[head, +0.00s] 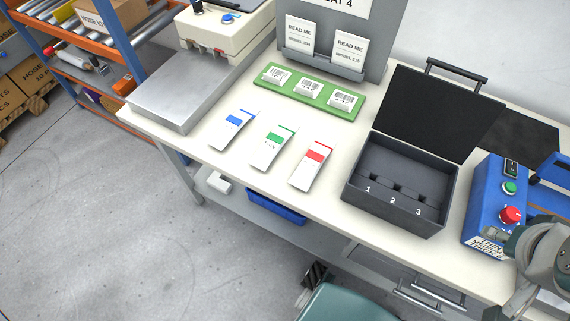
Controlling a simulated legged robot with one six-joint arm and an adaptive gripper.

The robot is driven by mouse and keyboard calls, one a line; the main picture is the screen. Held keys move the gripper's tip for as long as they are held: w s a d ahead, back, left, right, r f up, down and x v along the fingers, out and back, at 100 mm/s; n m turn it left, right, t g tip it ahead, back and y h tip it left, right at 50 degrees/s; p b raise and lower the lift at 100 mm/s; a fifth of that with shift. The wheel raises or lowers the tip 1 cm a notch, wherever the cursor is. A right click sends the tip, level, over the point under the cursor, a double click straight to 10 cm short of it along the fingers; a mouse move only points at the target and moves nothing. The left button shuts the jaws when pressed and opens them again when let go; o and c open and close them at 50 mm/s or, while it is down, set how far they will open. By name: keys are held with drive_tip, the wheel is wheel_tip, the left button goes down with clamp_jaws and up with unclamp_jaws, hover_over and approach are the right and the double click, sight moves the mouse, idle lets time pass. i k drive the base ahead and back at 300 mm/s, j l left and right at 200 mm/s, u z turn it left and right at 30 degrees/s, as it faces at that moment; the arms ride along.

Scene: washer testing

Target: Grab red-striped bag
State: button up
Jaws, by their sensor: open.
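The red-striped bag (309,173) is a flat white packet with a red band near its top. It lies on the pale table (240,180), left of an open black case. A green-striped bag (268,155) and a blue-striped bag (229,134) lie to its left, apart from it. Part of my arm shows at the lower right edge, beyond the case and a blue control box. My gripper's fingers cannot be made out. Nothing covers the red-striped bag.
The black case (400,212) has its lid raised and slots numbered 1 to 3. A blue box (490,200) with a red button stands right of it. A green tray (285,98) with labelled white pieces lies behind the bags. A sealing machine (222,40) stands back left.

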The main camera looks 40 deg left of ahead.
sight(302, 178)
drive_tip(key=j+u, duration=0.1)
drive_tip(key=u, duration=0.3)
drive_tip(key=j+u, duration=0.15)
drive_tip(key=u, duration=0.3)
drive_tip(key=j+u, duration=0.15)
drive_tip(key=u, duration=0.25)
drive_tip(key=i+j+z, duration=0.15)
drive_tip(key=j+z, duration=0.5)
drive_tip(key=i+j+z, duration=0.1)
drive_tip(key=j+z, duration=0.25)
drive_tip(key=j, duration=0.1)
